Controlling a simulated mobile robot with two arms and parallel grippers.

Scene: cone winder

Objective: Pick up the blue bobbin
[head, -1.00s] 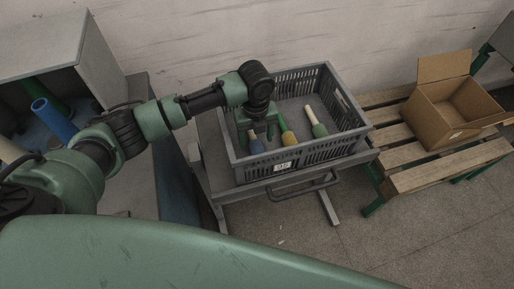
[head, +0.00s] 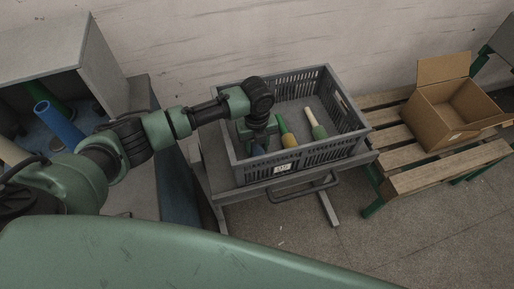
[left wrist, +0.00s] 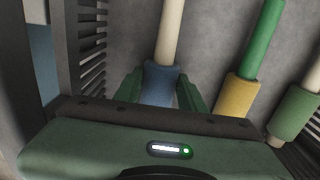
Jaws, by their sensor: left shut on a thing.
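The blue bobbin (left wrist: 160,85) lies in the grey crate (head: 345,148), with blue yarn on a pale cone. My left gripper (left wrist: 160,92) has its two green fingers on either side of the blue yarn and is shut on it. In the head view the left gripper (head: 258,146) reaches down into the left part of the crate, and only a bit of the blue bobbin (head: 257,151) shows beneath it. My right gripper is not in view.
A yellow bobbin (head: 288,138) with a green cone and a green bobbin (head: 318,130) with a pale cone lie right of it in the crate. The crate's slotted wall (left wrist: 92,45) is close on the left.

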